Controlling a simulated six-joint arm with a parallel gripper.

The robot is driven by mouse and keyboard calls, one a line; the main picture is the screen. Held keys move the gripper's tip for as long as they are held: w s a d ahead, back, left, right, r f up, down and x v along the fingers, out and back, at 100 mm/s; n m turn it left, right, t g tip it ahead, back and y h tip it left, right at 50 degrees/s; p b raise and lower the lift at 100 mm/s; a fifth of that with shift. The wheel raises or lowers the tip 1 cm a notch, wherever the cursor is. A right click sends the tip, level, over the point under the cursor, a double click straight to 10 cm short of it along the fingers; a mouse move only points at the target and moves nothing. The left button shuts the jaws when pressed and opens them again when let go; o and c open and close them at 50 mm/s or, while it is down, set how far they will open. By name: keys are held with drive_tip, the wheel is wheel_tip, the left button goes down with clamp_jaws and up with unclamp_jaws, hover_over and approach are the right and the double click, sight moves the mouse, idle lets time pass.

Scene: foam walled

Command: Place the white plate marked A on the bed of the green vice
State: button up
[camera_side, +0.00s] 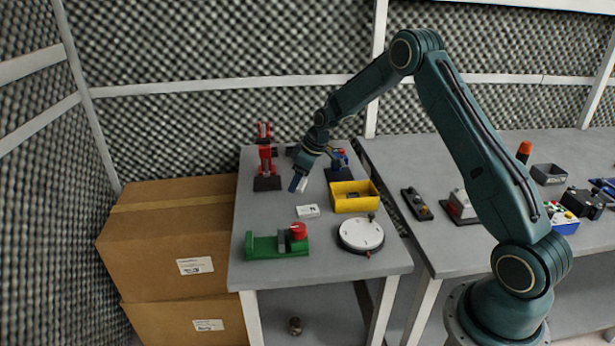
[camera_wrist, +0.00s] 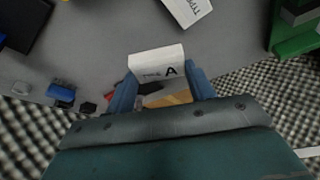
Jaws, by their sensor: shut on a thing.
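The white plate marked A (camera_wrist: 157,62) is between the two blue fingers of my gripper (camera_wrist: 163,82) in the wrist view. My gripper (camera_side: 299,183) is shut on it and holds it above the table, behind the green vice. In the side view only a small pale part of the plate shows beside the fingers. The green vice (camera_side: 262,247) stands at the table's front left, with a grey jaw and a red knob at its right end. A part of the vice also shows in the wrist view (camera_wrist: 292,42), at the upper right.
A second white plate (camera_side: 308,211) lies on the table between my gripper and the vice. A yellow bin (camera_side: 352,204), a round white dial (camera_side: 361,234) and a red vice or clamp (camera_side: 266,165) stand around. Cardboard boxes (camera_side: 160,240) are left of the table.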

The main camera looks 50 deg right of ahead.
wheel_tip(320, 180, up, 15)
drive_tip(key=shift+f, duration=0.15)
drive_tip(key=shift+a, duration=0.1)
idle(0.7)
drive_tip(key=s+a+f+m, duration=0.1)
drive_tip(key=s+a+f, duration=0.2)
drive_tip(key=a, duration=0.1)
drive_tip(key=s+a+f+m+h, duration=0.1)
drive_tip(key=s+a+f+m, duration=0.1)
drive_tip(key=s+a+f, duration=0.1)
drive_tip(key=s+a+f+m, duration=0.1)
drive_tip(key=s+a+f, duration=0.2)
drive_tip(key=a, duration=0.4)
drive_tip(key=shift+s+a+f+h, duration=0.15)
drive_tip(key=shift+s+h, duration=0.05)
drive_tip(key=shift+s, duration=0.15)
drive_tip(key=shift+s+a+f+h, duration=0.1)
drive_tip(key=shift+s+f+h, duration=0.1)
drive_tip(key=shift+s, duration=0.1)
drive_tip(key=shift+s+a+f+m+t, duration=0.2)
drive_tip(key=shift+s+a+m+t, duration=0.1)
drive_tip(key=shift+s, duration=0.3)
drive_tip(key=shift+w+d, duration=0.1)
drive_tip(key=shift+w, duration=0.05)
